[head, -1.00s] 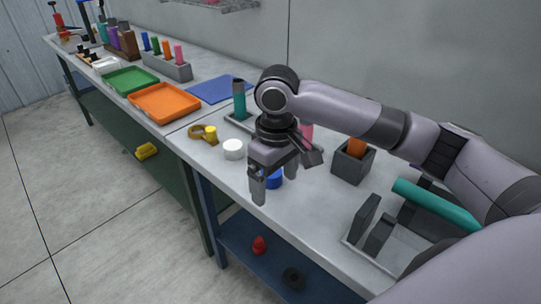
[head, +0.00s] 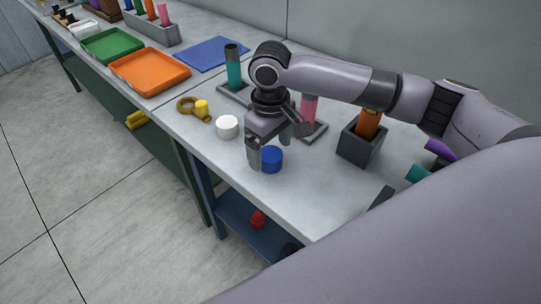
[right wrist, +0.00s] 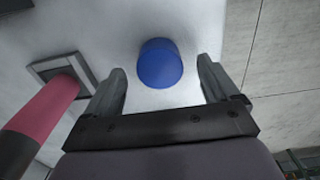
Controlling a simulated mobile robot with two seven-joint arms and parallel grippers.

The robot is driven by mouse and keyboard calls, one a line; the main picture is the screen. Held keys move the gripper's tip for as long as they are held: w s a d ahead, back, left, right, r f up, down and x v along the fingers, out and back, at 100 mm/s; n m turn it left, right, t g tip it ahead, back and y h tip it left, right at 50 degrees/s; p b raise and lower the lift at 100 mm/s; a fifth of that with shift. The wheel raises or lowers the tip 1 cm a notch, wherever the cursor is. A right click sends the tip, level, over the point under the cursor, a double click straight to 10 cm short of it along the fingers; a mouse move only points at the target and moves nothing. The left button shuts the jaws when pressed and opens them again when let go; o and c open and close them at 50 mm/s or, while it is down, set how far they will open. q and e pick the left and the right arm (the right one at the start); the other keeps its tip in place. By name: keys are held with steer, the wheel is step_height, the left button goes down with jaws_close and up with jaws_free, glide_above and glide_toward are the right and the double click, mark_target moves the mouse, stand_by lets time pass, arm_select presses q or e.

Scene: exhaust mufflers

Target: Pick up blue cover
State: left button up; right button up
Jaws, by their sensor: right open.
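The blue cover (head: 271,159) is a short blue cylinder on the grey table, close to its front edge. My right gripper (head: 270,153) is right beside it in the head view, with its fingers pointing down. In the right wrist view the blue cover (right wrist: 160,63) lies ahead of the two fingertips and between their lines. The right gripper (right wrist: 165,75) is open and nothing is held in it. I cannot tell how high the fingertips are above the table. My left gripper is not in view.
A pink cylinder (right wrist: 46,117) on a grey base stands near the gripper. A grey block (head: 361,145) holding an orange cylinder (head: 369,122) is to the right.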

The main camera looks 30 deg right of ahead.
steer(key=shift+f, duration=0.85)
steer(key=c, duration=1.1)
steer(key=shift+r, duration=0.1)
